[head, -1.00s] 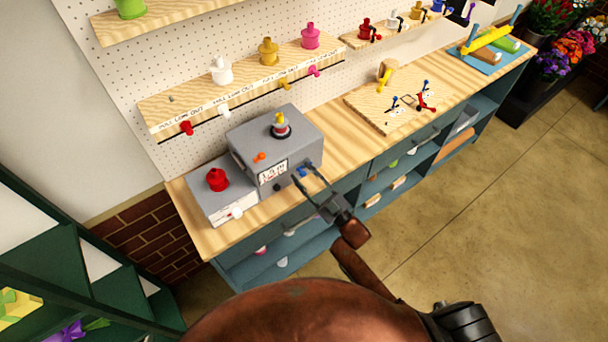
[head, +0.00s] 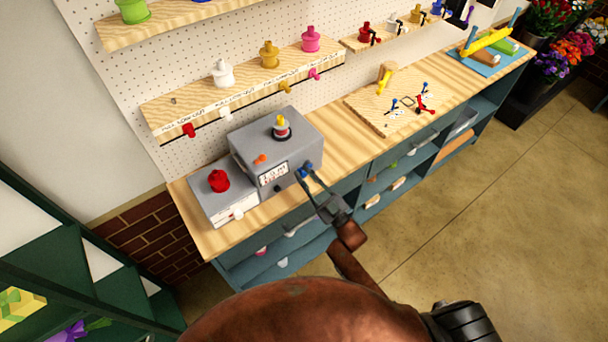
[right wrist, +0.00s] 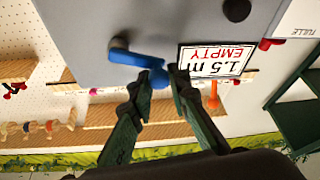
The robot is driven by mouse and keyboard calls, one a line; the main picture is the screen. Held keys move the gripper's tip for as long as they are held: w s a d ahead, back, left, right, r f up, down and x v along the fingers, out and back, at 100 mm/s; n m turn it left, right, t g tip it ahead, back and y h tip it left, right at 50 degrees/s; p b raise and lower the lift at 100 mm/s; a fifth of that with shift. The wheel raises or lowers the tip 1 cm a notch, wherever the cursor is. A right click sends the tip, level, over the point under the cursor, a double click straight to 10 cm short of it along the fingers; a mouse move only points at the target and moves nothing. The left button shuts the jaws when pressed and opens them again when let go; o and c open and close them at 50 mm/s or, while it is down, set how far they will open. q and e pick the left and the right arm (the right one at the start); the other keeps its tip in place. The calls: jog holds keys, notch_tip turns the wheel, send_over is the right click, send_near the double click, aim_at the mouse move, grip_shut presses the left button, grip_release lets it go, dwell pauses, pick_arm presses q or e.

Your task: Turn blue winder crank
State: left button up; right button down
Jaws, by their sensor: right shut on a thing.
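The blue winder crank (head: 306,168) is on the front face of a grey winder box (head: 302,134), at its lower right in the head view. In the right wrist view, the blue crank (right wrist: 128,56) shows an arm running to the left and a rounded knob. My right gripper (head: 305,173) is at the crank, its fingertips on either side of the knob. The right wrist view shows the gripper (right wrist: 160,80) shut on the knob, one finger on each side. My left gripper is not in view.
An orange knob (head: 260,159) and a label reading 1.5 m EMPTY (right wrist: 214,60) are on the box front. A board with small tools (head: 390,103) lies farther right. Bare bench top lies between.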

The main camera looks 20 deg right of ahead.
jog(key=shift+d+f, duration=0.1)
jog(key=shift+f, duration=0.2)
jog(key=c, duration=2)
grip_release()
jog(key=shift+o, duration=0.9)
jog(key=shift+r, duration=0.1)
jog(key=v, duration=1.2)
